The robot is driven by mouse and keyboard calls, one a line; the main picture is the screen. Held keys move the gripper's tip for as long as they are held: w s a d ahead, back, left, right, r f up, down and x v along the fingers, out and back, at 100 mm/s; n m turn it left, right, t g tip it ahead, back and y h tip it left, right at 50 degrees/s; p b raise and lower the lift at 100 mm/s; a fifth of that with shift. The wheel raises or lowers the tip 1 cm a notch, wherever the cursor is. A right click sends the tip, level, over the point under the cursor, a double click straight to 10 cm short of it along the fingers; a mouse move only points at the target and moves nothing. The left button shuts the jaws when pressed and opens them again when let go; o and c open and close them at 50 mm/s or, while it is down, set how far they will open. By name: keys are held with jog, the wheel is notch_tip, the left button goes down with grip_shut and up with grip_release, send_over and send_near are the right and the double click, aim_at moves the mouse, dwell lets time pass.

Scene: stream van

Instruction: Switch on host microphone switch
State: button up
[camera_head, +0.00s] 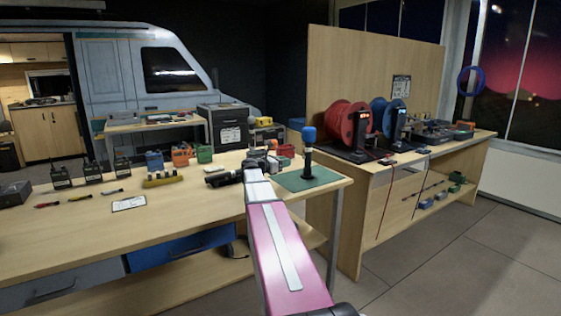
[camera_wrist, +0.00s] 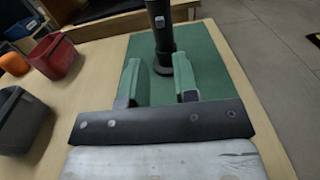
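A microphone (camera_head: 308,153) with a blue foam top and a dark body stands upright on a green mat (camera_head: 322,180) at the right end of the workbench. In the wrist view, its dark shaft (camera_wrist: 163,35) rises from a round base on the mat (camera_wrist: 207,60), and its top is out of frame. A small pale switch (camera_wrist: 160,21) shows on the shaft. My gripper (camera_head: 263,160) is just left of the microphone in the head view. In the wrist view its green fingers (camera_wrist: 157,64) are apart and empty, pointing at the microphone. I cannot tell whether they touch it.
A red box (camera_wrist: 55,56) and a grey box (camera_wrist: 22,118) stand left of the mat. Several radios (camera_head: 92,172) and small cases (camera_head: 181,156) stand on the workbench. Red and blue cable reels (camera_head: 344,122) stand on the bench behind. Floor at right is clear.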

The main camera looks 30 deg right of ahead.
jog(key=d, duration=0.8)
jog(key=shift+w+d, duration=0.25)
jog(key=shift+d, duration=0.1)
dwell(0.8)
jog(key=c, duration=0.5)
